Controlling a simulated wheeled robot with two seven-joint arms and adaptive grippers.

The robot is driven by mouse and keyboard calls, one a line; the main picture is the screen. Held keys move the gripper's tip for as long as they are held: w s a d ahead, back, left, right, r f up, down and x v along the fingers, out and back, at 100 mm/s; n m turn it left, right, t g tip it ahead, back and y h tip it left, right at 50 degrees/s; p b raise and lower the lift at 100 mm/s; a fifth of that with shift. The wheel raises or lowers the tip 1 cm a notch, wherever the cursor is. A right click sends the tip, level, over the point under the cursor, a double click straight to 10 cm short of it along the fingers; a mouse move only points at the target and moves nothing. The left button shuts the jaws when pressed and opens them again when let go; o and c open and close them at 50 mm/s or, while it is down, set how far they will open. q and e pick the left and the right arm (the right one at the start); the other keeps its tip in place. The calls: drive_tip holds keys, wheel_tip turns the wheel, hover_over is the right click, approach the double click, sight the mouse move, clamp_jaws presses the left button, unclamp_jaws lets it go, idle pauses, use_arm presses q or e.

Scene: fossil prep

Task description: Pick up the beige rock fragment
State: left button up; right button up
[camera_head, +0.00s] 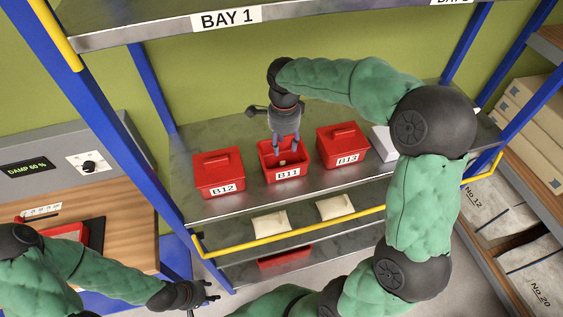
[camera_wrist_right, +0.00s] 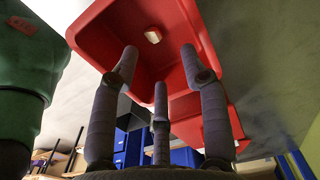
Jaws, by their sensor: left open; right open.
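The beige rock fragment (camera_head: 282,162) is a small pale piece lying inside the open red bin B11 (camera_head: 298,177) on the shelf. It also shows in the right wrist view (camera_wrist_right: 153,35), on the bin's inner floor beyond the fingertips. My right gripper (camera_head: 286,148) points down over bin B11, its fingers spread and empty, with the fragment below and apart from them. The three fingers also show in the right wrist view (camera_wrist_right: 160,65). My left gripper (camera_head: 212,297) is open and empty, low at the left in front of the shelf.
Lidded red bins B12 (camera_head: 218,187) and B13 (camera_head: 343,160) flank B11 closely. The BAY 1 shelf (camera_head: 150,30) hangs above. A yellow rail (camera_head: 300,234) runs along the front. Pale packets (camera_head: 270,222) lie on the lower shelf.

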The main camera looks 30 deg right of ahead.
sight(283, 162)
drive_tip(key=shift+f, duration=0.75)
drive_tip(key=shift+s+a+f+b, duration=0.15)
drive_tip(key=shift+f+b, duration=0.15)
drive_tip(key=shift+f, duration=1.05)
drive_tip(key=shift+s+a+f+b, duration=0.15)
drive_tip(key=shift+f+b, duration=0.15)
drive_tip(key=shift+f, duration=1)
drive_tip(key=c, duration=0.8)
